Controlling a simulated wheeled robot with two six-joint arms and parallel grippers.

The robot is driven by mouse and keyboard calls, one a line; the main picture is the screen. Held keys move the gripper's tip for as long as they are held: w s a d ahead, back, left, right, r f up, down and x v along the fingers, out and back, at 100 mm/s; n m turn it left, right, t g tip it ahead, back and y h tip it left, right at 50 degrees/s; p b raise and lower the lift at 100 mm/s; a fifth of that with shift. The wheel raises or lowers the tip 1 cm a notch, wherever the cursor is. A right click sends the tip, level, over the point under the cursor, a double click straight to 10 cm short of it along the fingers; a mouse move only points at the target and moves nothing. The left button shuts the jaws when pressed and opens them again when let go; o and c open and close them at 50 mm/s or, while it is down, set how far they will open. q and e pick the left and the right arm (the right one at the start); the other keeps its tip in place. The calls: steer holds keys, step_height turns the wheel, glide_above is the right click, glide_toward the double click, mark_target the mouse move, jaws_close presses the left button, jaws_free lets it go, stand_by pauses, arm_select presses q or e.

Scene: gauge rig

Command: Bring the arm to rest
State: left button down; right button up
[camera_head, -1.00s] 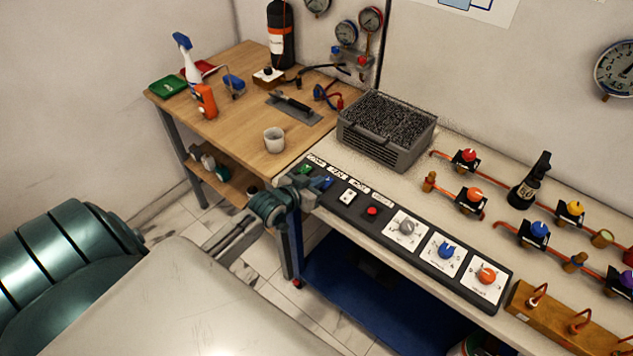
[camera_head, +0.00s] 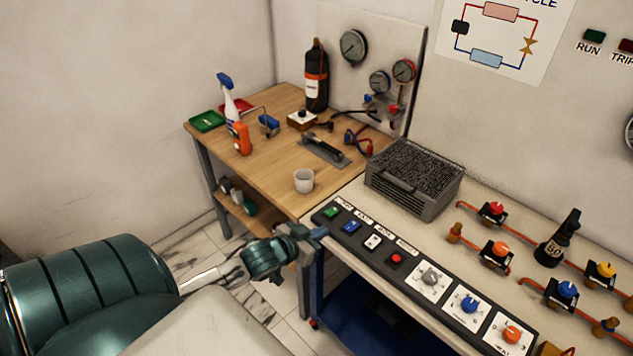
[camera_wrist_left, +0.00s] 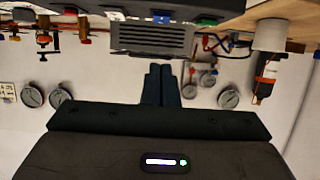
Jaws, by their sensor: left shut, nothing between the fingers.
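My left arm comes in from the lower left in the head view, and its left gripper (camera_head: 318,235) is by the near left corner of the button panel (camera_head: 360,258). The fingers are shut and empty. In the left wrist view the two dark fingers (camera_wrist_left: 162,86) lie side by side with nothing between them. The panel carries a green button (camera_head: 331,212), a blue button (camera_head: 350,227), a white switch and a red button (camera_head: 396,258). I cannot tell the exact gap between fingers and panel edge. My right gripper is not in view.
A grey finned box (camera_head: 415,180) stands on the bench behind the panel. A white cup (camera_head: 304,181) is near the edge of the wooden table (camera_head: 270,160). Copper pipes with coloured valves run at right. Open floor (camera_head: 205,247) shows at left of the bench.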

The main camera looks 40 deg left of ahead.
arm_select(q)
steer(key=shift+s+r, duration=0.15)
steer(key=shift+s, duration=0.35)
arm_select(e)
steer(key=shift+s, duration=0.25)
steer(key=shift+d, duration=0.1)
